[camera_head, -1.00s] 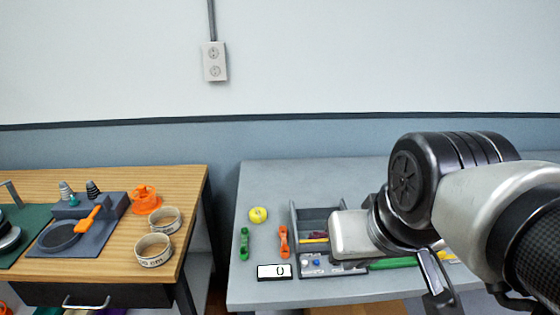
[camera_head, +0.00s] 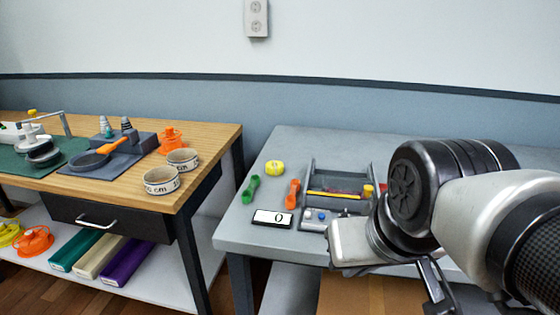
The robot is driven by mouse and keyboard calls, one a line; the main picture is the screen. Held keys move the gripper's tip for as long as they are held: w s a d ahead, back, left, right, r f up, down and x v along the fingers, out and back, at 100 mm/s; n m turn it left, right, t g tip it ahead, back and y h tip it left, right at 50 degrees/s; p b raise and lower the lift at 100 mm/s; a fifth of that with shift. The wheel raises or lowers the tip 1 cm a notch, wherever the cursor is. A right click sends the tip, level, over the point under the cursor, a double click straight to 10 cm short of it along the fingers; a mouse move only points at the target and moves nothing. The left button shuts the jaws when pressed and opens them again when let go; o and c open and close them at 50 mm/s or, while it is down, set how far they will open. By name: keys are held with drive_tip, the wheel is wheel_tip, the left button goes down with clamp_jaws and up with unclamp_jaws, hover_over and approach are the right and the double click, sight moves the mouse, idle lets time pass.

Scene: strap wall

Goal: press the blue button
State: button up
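A small blue button (camera_head: 321,215) sits on a grey control panel (camera_head: 314,225) at the front of the grey table, left of my arm. Other small knobs or buttons sit beside it, too small to tell apart well. My gripper (camera_head: 436,288) is at the lower right, past the table's front edge and well to the right of the panel. Only part of its dark fingers shows, and my arm hides the rest. Nothing is seen touching the button.
A white display reading 0 (camera_head: 272,218) lies left of the panel. A green clamp (camera_head: 251,189), an orange clamp (camera_head: 292,194) and yellow tape (camera_head: 275,168) lie nearby. A grey tray (camera_head: 340,171) stands behind the panel. A wooden table (camera_head: 60,187) stands at left.

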drive_tip(key=shift+a, duration=0.15)
clamp_jaws()
